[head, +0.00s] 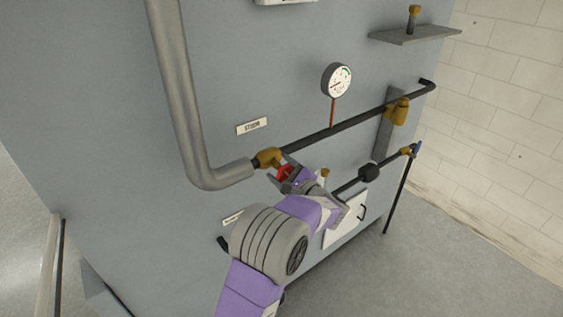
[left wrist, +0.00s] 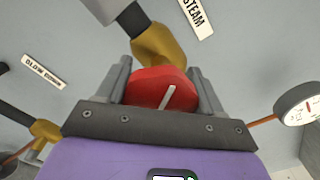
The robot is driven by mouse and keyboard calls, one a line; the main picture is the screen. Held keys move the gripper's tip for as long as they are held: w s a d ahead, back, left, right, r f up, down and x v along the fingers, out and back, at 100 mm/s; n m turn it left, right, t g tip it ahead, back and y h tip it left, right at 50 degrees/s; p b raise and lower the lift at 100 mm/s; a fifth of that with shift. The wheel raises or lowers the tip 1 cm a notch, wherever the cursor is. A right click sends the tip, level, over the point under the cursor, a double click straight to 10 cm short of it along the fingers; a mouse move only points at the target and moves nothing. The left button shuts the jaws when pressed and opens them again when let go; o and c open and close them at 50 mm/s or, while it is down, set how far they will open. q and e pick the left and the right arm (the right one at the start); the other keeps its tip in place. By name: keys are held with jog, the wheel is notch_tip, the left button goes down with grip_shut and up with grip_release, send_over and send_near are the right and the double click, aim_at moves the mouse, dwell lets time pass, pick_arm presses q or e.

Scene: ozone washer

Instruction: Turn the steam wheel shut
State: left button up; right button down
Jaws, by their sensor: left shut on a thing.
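The red steam wheel (head: 285,171) sits on a brass valve (head: 268,157) in the steam pipe, just below the STEAM label (head: 252,127). In the left wrist view the wheel (left wrist: 160,92) lies between the two grey fingers of my left gripper (left wrist: 163,90), which is shut on it. A pale bar shows on the wheel's face. The brass valve body (left wrist: 158,48) is behind the wheel. In the head view my left gripper (head: 283,172) covers part of the wheel. My right gripper is not in view.
A round gauge (head: 336,80) stands above the dark pipe (head: 340,128). A thick grey pipe (head: 176,90) runs down at the left. A lower pipe with a black fitting (head: 369,172) and a white panel (head: 345,220) are close to my arm. A shelf (head: 415,35) sticks out at upper right.

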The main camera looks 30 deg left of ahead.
pick_arm(q)
jog(key=m+p, duration=0.4)
jog(key=shift+r, duration=0.2)
jog(key=shift+f+m+p, duration=0.15)
jog(key=shift+m+p, duration=1.25)
jog(key=shift+p, duration=0.1)
jog(key=o, duration=1)
jog(key=shift+o, duration=0.2)
jog(key=v, duration=0.7)
jog(key=shift+d+b, duration=0.3)
jog(key=shift+b, duration=0.15)
